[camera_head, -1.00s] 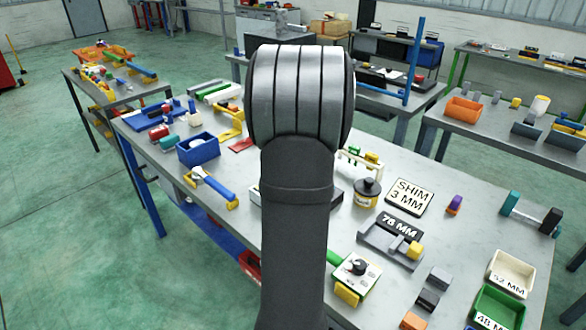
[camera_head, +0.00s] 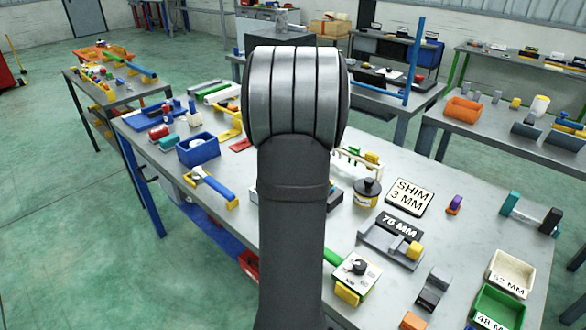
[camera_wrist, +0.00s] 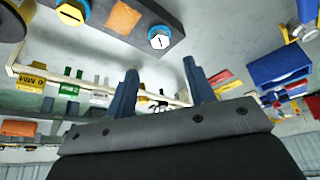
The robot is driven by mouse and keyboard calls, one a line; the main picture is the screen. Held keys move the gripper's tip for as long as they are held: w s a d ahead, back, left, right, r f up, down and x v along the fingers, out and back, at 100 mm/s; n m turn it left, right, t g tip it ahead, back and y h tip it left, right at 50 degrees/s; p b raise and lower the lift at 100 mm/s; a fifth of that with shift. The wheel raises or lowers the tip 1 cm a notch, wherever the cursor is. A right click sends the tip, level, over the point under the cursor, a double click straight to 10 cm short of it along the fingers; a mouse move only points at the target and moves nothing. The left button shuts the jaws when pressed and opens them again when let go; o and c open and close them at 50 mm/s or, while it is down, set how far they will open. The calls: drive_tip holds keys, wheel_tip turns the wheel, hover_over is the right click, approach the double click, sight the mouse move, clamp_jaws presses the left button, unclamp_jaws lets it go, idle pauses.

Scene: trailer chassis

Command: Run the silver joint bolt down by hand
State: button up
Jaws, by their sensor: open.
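In the wrist view, a silver bolt head (camera_wrist: 159,41) with a dark slot mark and a blue ring under it sits at the end of a dark grey bar (camera_wrist: 120,42). My gripper (camera_wrist: 158,66) shows there as two dark blue fingers, spread apart with nothing between them. The bolt head lies just beyond the gap between the fingertips, apart from them. A yellow bolt head (camera_wrist: 72,13), also with a blue ring, sits on the same bar to the left, past an orange patch (camera_wrist: 123,16). In the head view my arm hides the gripper and the bolt.
The workbench (camera_head: 330,235) holds a blue bin (camera_head: 197,150), a blue-handled tool (camera_head: 216,188), a dark pot (camera_head: 367,192), a "SHIM 3 MM" plate (camera_head: 408,197), a "76 MM" fixture (camera_head: 390,243) and a green bin (camera_head: 500,305). A pale rail (camera_wrist: 100,84) runs behind the fingers.

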drive_tip(key=x, duration=0.9)
drive_tip(key=shift+w+f, duration=0.15)
drive_tip(key=shift+f, duration=0.2)
drive_tip(key=shift+c, duration=0.2)
drive_tip(key=shift+a, duration=0.1)
drive_tip(key=c, duration=1)
